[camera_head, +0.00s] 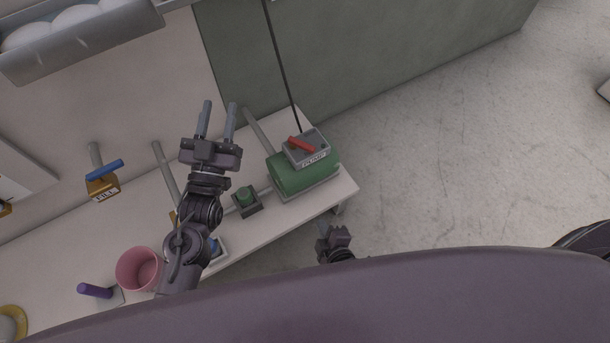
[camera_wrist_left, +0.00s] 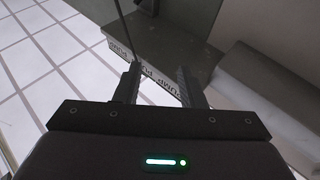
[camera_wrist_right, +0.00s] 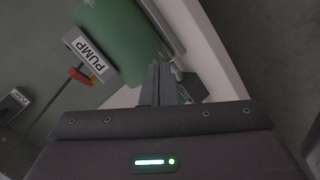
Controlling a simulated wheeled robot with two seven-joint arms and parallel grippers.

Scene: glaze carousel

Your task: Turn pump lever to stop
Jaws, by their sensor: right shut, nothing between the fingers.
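The red pump lever (camera_head: 301,145) lies across the top of a grey box labelled PUMP (camera_head: 318,152), on the green pump body (camera_head: 305,176) at the bench's right end. In the right wrist view the lever (camera_wrist_right: 79,76) shows beside the PUMP label (camera_wrist_right: 87,53), left of the fingers. The left wrist view shows the PUMP label (camera_wrist_left: 150,76) upside down behind the fingers; no lever shows there. My left gripper (camera_head: 219,106) is open and empty, left of the pump. My right gripper (camera_head: 324,230) is shut and empty, below the pump near the bench's front edge.
A green button box (camera_head: 247,200) stands left of the pump. A dark cable (camera_head: 282,65) runs up from the pump box.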

